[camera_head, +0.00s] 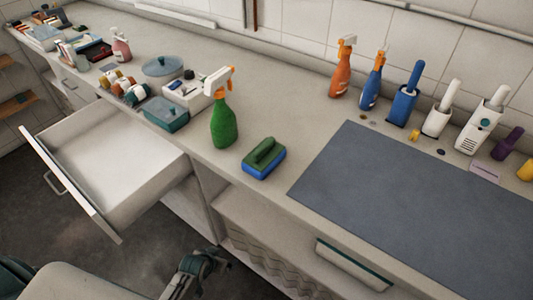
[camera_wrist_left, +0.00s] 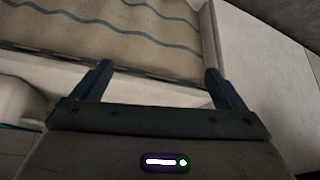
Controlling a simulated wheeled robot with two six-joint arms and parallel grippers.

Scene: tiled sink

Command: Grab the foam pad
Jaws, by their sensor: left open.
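The foam pad (camera_head: 264,160), a blue block with a raised green part on top, lies on the counter between the green spray bottle (camera_head: 223,122) and the grey mat. Nothing is touching it. My left gripper (camera_head: 208,268) is low at the bottom of the head view, below the counter's front edge and well apart from the pad. In the left wrist view its two fingers (camera_wrist_left: 160,78) are spread and empty, facing the wavy-patterned front under the counter. The pad is out of the wrist view. My right gripper is not in view.
An open, empty drawer (camera_head: 108,155) juts out at the left, near my left arm. The grey mat (camera_head: 400,190) covers the right of the counter. Spray bottles (camera_head: 341,70) and brushes stand along the wall. A teal lidded box (camera_head: 166,113) stands left of the green bottle.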

